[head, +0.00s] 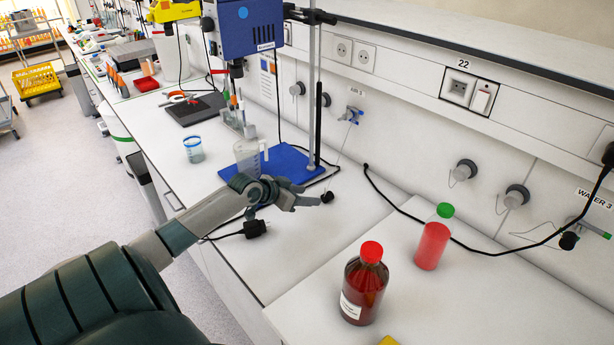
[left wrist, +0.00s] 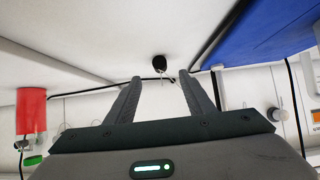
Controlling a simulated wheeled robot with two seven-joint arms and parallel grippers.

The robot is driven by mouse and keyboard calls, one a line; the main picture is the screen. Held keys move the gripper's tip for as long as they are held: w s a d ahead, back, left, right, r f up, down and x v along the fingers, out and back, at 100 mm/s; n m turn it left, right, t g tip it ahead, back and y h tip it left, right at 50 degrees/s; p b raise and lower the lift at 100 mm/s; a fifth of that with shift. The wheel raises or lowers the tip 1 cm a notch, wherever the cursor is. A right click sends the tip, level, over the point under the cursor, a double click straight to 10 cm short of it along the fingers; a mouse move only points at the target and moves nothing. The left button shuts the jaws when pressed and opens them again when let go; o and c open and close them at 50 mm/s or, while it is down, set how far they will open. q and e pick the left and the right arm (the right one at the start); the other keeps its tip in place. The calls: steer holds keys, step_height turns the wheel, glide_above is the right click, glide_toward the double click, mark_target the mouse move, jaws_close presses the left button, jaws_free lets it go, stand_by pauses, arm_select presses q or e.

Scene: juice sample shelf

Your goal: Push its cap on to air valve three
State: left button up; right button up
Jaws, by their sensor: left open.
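The wire runs up to a small valve with a blue part (head: 353,116) on the wall panel, under a label too small to read surely. My left gripper (head: 306,200) is open, with its fingertips close to the cap. In the left wrist view the cap (left wrist: 158,62) shows just beyond the gap between the two open fingers (left wrist: 160,76), apart from both. My right gripper is not in view.
A blue stand base (head: 285,163) with a plastic jug (head: 248,153) is just behind my left gripper. A brown bottle (head: 365,285) and a red bottle with green cap (head: 432,245) stand at right. A black cable (head: 385,203) crosses the bench. The WATER 3 valve (head: 592,228) is far right.

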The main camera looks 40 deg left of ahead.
mark_target(323, 197)
arm_select(q)
steer(key=shift+s, duration=0.1)
steer(key=shift+w+f+b, duration=0.3)
steer(key=shift+w+b, duration=0.05)
steer(key=shift+b, duration=0.05)
steer(key=shift+w+d+f+b, duration=0.1)
steer(key=shift+w+f+b, duration=0.35)
steer(key=shift+b, duration=0.2)
steer(key=b+x, duration=0.3)
steer(key=x, duration=0.2)
steer(key=shift+r+b, duration=0.1)
steer(key=shift+b, duration=0.3)
steer(key=shift+w+f+b, duration=0.35)
steer(key=shift+w+b, duration=0.05)
steer(key=shift+w, duration=0.15)
steer(key=shift+w+f, duration=0.15)
steer(key=shift+w, duration=0.25)
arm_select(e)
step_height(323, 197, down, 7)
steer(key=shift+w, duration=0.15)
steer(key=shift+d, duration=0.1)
